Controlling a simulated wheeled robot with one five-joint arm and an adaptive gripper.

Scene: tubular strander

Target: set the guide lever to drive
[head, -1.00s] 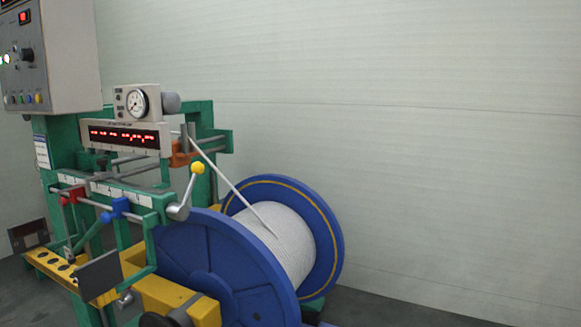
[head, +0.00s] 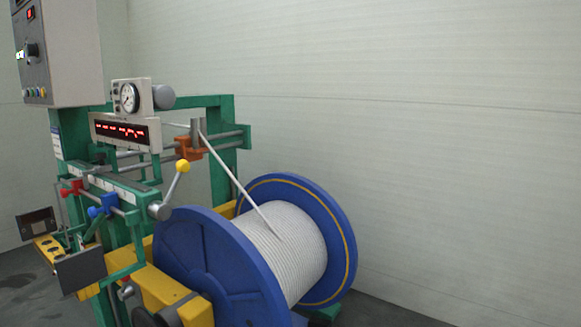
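The guide lever (head: 173,187) is a thin grey rod with a yellow ball knob (head: 183,166). It leans up and to the right from its grey hub (head: 160,211), at the right end of the green frame above the near reel flange. An orange guide block (head: 190,148) sits on the grey rails behind it, with the white rope running from there down to the reel. I see no drive marking that I can read by the lever. My gripper is not in view.
A blue reel (head: 205,262) wound with white rope (head: 290,243) fills the space below the lever. Red and blue stops (head: 103,206) sit on a rod to its left. A dark plate (head: 80,271) sticks out at front left. A control cabinet (head: 70,55) hangs at upper left.

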